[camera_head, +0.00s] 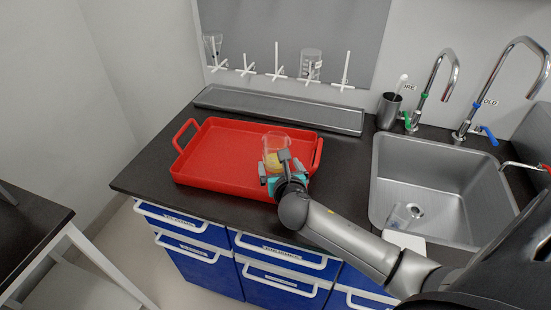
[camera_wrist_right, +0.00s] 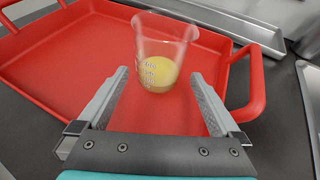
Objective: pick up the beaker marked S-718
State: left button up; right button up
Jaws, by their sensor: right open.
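A clear beaker (camera_head: 277,143) with yellow contents stands upright in the right part of the red tray (camera_head: 215,154). It also shows in the right wrist view (camera_wrist_right: 161,50), with white markings on its side that are too small to read as S-718. My right gripper (camera_head: 276,172) is at the tray's near right side, just in front of the beaker. In the right wrist view its two fingers (camera_wrist_right: 161,95) are open, and the beaker stands ahead of and between their tips. No contact shows. My left gripper is not in view.
The tray's raised rim and right handle (camera_wrist_right: 250,80) are close to my gripper. A sink (camera_head: 440,185) with taps lies to the right, holding another glass vessel (camera_head: 402,214). A wall rack (camera_head: 278,75) with glassware and a metal trough (camera_head: 280,107) are behind.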

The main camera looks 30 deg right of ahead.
aim_at(276, 157)
jog(key=shift+b+x, duration=1.05)
jog(key=shift+x, duration=1.95)
jog(key=shift+w+r, duration=0.1)
jog(key=shift+r, duration=0.05)
jog(key=shift+c, duration=0.4)
jog(key=c, duration=1.2)
